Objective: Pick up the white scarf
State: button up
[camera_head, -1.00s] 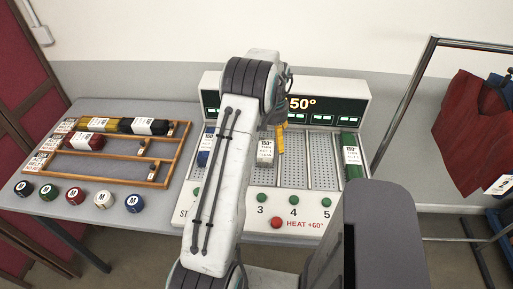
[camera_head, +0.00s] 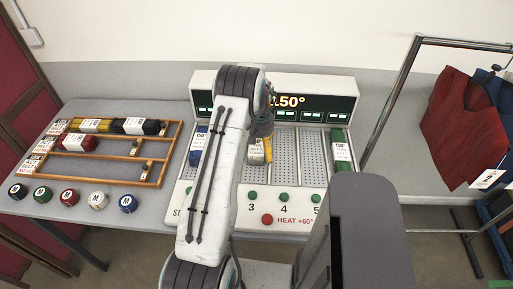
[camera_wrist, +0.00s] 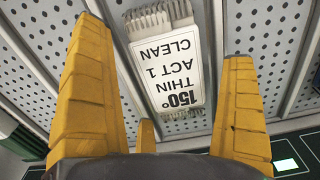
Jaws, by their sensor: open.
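The white scarf (camera_wrist: 155,20) is a folded, ribbed bundle with a wide label reading 150°, THIN, ACT 1, CLEAN. It lies on a perforated lane of the heated press; in the head view the scarf (camera_head: 255,157) is partly hidden by my arm and gripper. My gripper (camera_wrist: 164,42) has yellow fingers, spread apart with the scarf showing between them in the wrist view. The gripper (camera_head: 267,148) is just over the scarf in the head view. Contact between fingers and scarf is not visible.
The press (camera_head: 225,87) also holds a blue bundle (camera_head: 196,155) and a green bundle (camera_head: 339,138) in other lanes. A wooden rack (camera_head: 150,184) with bundles and several coloured round pieces lie left. A metal rail (camera_head: 396,92) with a red garment (camera_head: 455,130) stands right.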

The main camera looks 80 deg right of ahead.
jog(key=shift+f, duration=0.35)
jog(key=shift+c, duration=0.5)
jog(key=c, duration=1.1)
